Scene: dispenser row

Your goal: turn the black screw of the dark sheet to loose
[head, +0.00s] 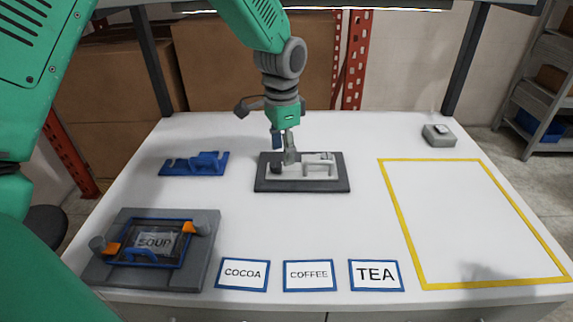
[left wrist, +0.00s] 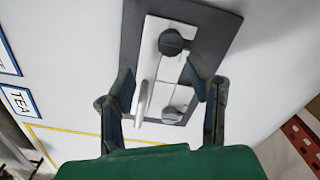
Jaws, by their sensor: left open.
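The dark sheet (head: 340,184) lies flat at the table's middle with a pale plate, a raised handle (head: 320,158) and a black round screw (head: 276,168) on it. In the left wrist view the dark sheet (left wrist: 222,40) runs upward, with the black screw (left wrist: 171,42) beyond the fingertips. A greyer round knob (left wrist: 172,113) sits nearer the palm, beside the handle (left wrist: 140,100). My left gripper (head: 287,148) points down over the sheet; its open, empty fingers (left wrist: 160,75) show apart in the left wrist view. Whether they touch anything cannot be told. My right gripper is not in view.
A blue bracket (head: 195,164) lies left of the sheet. A grey board (head: 205,255) with a SOUP frame is at front left. COCOA, COFFEE and TEA cards (head: 376,275) line the front edge. A yellow outline (head: 405,230) encloses bare table at right; a grey box (head: 439,135) stands behind.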

